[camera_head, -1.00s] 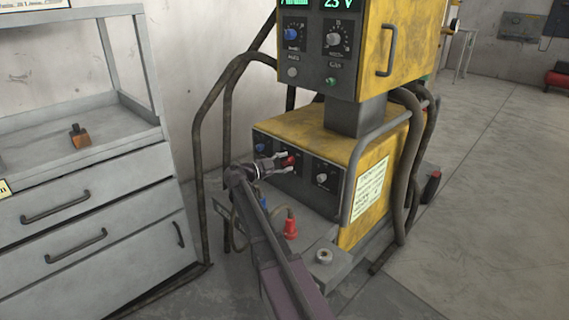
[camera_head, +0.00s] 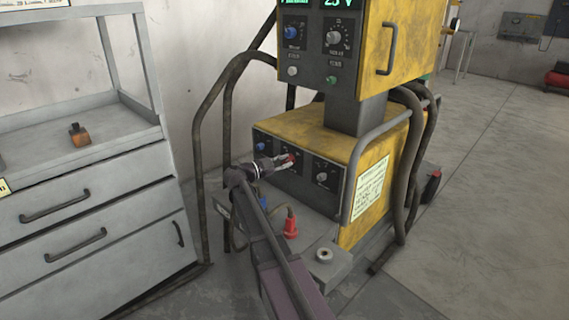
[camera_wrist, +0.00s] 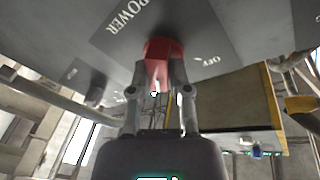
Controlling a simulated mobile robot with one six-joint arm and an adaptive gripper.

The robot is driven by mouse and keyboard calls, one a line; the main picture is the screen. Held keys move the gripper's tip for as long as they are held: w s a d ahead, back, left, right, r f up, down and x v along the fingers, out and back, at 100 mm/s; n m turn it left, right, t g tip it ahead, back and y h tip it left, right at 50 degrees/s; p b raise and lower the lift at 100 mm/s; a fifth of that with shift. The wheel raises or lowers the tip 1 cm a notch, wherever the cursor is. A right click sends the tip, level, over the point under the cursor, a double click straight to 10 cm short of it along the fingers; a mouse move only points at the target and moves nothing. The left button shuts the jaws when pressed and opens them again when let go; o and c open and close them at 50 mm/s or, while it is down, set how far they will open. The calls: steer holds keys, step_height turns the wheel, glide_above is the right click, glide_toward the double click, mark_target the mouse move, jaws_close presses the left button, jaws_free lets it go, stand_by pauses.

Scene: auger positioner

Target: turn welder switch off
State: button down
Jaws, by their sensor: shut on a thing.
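The yellow welder (camera_head: 330,135) stands on a grey cart. The red power switch (camera_head: 291,157) is on the dark front panel of its lower box. In the wrist view the red switch (camera_wrist: 163,50) sits below the word POWER, with a mark at the left and OFF at the right. Its handle points down the picture, between the two marks; I cannot tell its exact setting. My gripper (camera_head: 283,161) reaches the panel from the front left. In the wrist view my gripper (camera_wrist: 161,76) is shut on the switch handle, one finger on each side.
A blue knob (camera_head: 261,147) and a grey knob (camera_head: 321,177) flank the switch. A red connector (camera_head: 290,226) stands below the panel. Dark hoses (camera_head: 412,150) hang at the right. A grey drawer cabinet (camera_head: 95,215) stands at the left. Open floor lies at the right.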

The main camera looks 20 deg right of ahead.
steer(key=n+t+h+b, duration=0.1)
steer(key=n, duration=0.4)
steer(key=n+t+b, duration=0.1)
steer(key=n+b, duration=0.1)
steer(key=n, duration=0.3)
steer(key=shift+f+h, duration=0.1)
steer(key=shift+h, duration=0.3)
steer(key=c, duration=0.6)
jaws_free()
